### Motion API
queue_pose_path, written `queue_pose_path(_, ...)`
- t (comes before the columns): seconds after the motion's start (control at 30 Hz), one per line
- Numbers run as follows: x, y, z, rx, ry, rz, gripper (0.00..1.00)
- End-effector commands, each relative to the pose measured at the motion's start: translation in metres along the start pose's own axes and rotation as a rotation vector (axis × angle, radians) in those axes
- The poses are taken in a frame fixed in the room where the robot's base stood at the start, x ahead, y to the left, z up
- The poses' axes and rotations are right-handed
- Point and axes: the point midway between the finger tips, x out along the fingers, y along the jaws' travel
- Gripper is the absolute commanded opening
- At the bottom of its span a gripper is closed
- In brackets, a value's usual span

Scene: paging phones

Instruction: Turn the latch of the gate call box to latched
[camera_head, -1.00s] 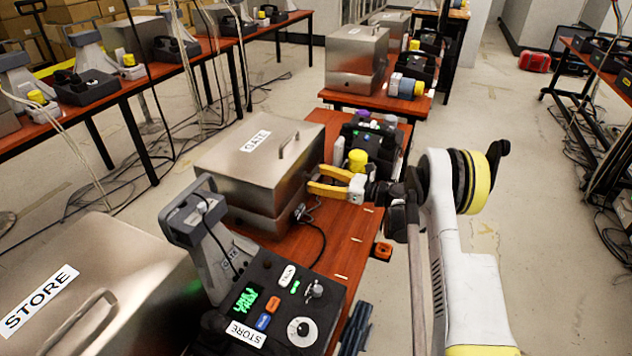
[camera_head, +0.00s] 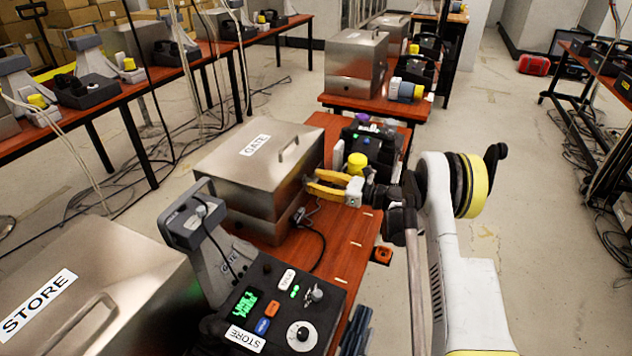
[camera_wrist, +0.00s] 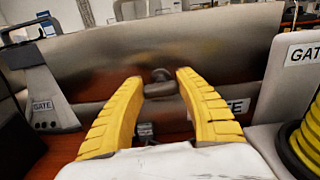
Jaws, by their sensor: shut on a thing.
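The gate call box (camera_head: 235,190) is a brushed-metal case labelled GATE, with its lid down, in the middle of the head view. Its metal side fills the middle of the wrist view (camera_wrist: 100,62). The latch (camera_wrist: 160,86) is a small dark grey knob with a crosspiece on that side, and the crosspiece lies roughly level. My gripper (camera_head: 308,184) reaches it from the right with yellow fingers. In the wrist view the fingers (camera_wrist: 159,78) stand on either side of the latch and are shut on it. In the head view the fingers hide most of the latch.
The STORE phone (camera_head: 297,272) and STORE metal box (camera_head: 140,262) are nearer the camera. A cable lies on the table below the gate box.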

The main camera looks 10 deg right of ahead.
Motion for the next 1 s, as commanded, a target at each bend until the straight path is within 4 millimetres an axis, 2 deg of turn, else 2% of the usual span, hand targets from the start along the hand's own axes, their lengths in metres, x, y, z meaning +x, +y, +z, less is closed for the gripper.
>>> queue_pose_path(0.27, 0.0008, 0.001, 0.0003, -0.157, -0.001, 0.0, 0.11)
queue_pose_path(1.0, 0.0009, 0.0048, -0.0017, -0.852, -0.001, -0.001, 0.11)
